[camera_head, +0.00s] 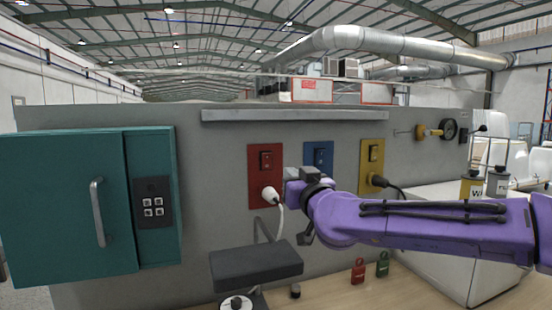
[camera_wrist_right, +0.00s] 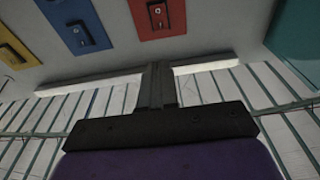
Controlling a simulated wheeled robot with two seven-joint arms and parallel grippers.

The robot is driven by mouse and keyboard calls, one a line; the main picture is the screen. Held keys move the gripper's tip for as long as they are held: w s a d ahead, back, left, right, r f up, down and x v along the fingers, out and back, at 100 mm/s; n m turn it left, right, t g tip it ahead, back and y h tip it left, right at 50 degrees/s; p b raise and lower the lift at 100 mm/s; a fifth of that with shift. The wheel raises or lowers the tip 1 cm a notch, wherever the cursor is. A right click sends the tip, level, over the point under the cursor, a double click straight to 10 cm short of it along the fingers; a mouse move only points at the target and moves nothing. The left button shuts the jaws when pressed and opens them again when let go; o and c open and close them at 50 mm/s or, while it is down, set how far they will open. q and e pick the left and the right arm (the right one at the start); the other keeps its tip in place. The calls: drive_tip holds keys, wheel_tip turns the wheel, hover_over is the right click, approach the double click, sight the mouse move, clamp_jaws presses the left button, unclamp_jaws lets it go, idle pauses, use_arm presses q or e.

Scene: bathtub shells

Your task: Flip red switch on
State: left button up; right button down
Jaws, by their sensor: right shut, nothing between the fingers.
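The red switch (camera_head: 266,160) is a rocker on a red wall plate (camera_head: 255,190), between the teal cabinet and the blue plate. A white plug with a white cable sits in the lower part of that plate. In the right wrist view the red plate (camera_wrist_right: 175,30) and its switch (camera_wrist_right: 157,13) show at the top, beyond the fingers. My right gripper (camera_head: 291,187) comes in from the right on its purple arm. It is shut and empty, lower and to the right of the switch in the picture. Its fingers (camera_wrist_right: 157,82) also show in the wrist view. My left gripper is out of view.
A blue plate (camera_head: 319,150) and a yellow plate (camera_head: 373,150) with switches stand to the right. A black plug (camera_head: 379,181) sits in the yellow one. A teal cabinet (camera_head: 70,200) juts out at left. A ledge (camera_head: 290,115) runs above; a dark grey block (camera_head: 255,264) is below.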

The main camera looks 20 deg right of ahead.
sight(268, 156)
drive_tip(key=w+p, duration=0.2)
drive_tip(key=w, duration=0.3)
drive_tip(key=w+r+p, duration=0.1)
drive_tip(key=w+p, duration=0.1)
drive_tip(key=w, duration=0.3)
drive_tip(key=w+a+p, duration=0.1)
drive_tip(key=w+p, duration=0.1)
drive_tip(key=w, duration=0.2)
drive_tip(key=shift+w+r+p, duration=0.25)
drive_tip(key=shift+w+p, duration=0.05)
drive_tip(key=shift+w, duration=0.1)
drive_tip(key=shift+d, duration=0.1)
